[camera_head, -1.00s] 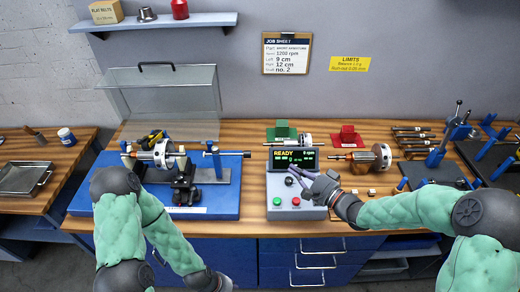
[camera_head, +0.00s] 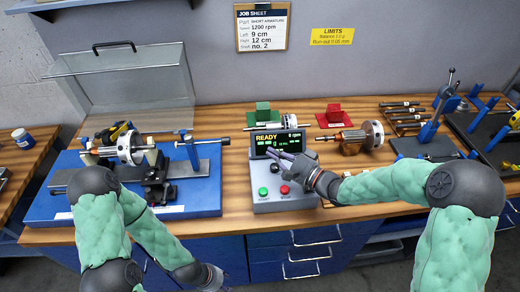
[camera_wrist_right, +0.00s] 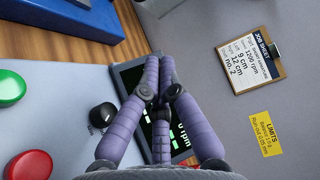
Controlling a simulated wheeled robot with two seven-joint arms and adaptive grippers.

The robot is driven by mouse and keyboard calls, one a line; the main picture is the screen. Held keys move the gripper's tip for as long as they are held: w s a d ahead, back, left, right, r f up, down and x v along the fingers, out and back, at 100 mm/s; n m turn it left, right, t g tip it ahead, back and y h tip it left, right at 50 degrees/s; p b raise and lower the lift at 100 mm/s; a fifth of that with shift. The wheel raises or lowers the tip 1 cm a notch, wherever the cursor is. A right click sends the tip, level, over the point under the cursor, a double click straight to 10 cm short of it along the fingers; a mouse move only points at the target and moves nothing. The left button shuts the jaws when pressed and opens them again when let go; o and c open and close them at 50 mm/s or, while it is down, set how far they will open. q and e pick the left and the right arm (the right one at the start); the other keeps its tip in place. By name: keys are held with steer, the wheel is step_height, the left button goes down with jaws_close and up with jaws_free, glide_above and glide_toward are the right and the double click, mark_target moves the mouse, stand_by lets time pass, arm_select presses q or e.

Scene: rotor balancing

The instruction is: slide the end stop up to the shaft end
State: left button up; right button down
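The balancing stand (camera_head: 205,195) is a blue base at left. A grey disc rotor (camera_head: 130,146) sits on a shaft across its supports. To its right, a blue post (camera_head: 190,152) with a horizontal rod (camera_head: 222,141) looks like the end stop. The gap between it and the shaft end is too small to judge. My left gripper (camera_head: 214,280) hangs low in front of the bench, apart from the stand; its fingers are unclear. My right gripper (camera_head: 277,154) is in front of the console display, fingers together and empty. The wrist view also shows its fingertips (camera_wrist_right: 160,62) closed.
The console (camera_head: 262,192) has a READY display, black knob, green button (camera_head: 263,191) and red button (camera_head: 285,190). A clear guard (camera_head: 125,85) stands open behind the stand. Another rotor (camera_head: 372,136) lies right of the console. The job sheet (camera_head: 261,27) hangs on the wall.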

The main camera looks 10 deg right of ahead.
steer(key=s+a+b+x, duration=0.2)
steer(key=b+x, duration=0.1)
steer(key=x, duration=0.8)
steer(key=shift+w+a, duration=0.25)
steer(key=shift+a, duration=0.05)
steer(key=a, duration=0.6)
steer(key=shift+a, duration=0.4)
